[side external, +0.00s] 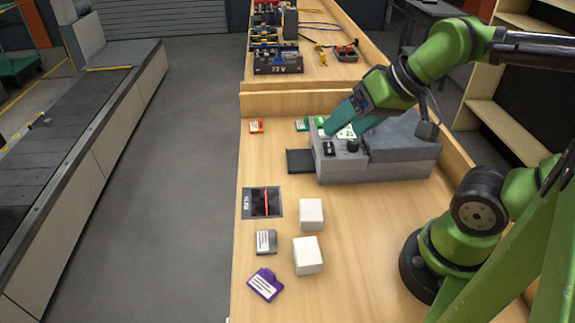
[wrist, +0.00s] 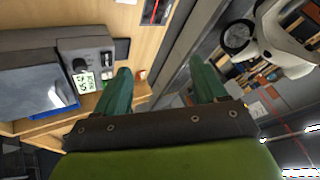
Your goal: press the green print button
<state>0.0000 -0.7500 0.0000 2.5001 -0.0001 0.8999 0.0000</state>
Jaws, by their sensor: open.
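The grey printer (side external: 345,168) stands on the wooden bench, and it also shows at the left in the wrist view (wrist: 82,44). Its top has a white-green display (side external: 346,132), which also shows in the wrist view (wrist: 84,82), and a black round knob (side external: 352,146). A small green-and-white patch (side external: 320,120) shows beside my finger; I cannot tell whether it is the print button. My gripper (side external: 341,130) has its teal fingers spread apart and empty, low over the printer's top. In the wrist view, the fingers (wrist: 160,66) point past the printer. I cannot tell whether they touch it.
Two white blocks (side external: 311,214) (side external: 308,255), a scanner plate with a red line (side external: 262,202), a grey card (side external: 266,242) and a purple tag (side external: 266,284) lie on the near bench. An orange tag (side external: 256,127) lies behind.

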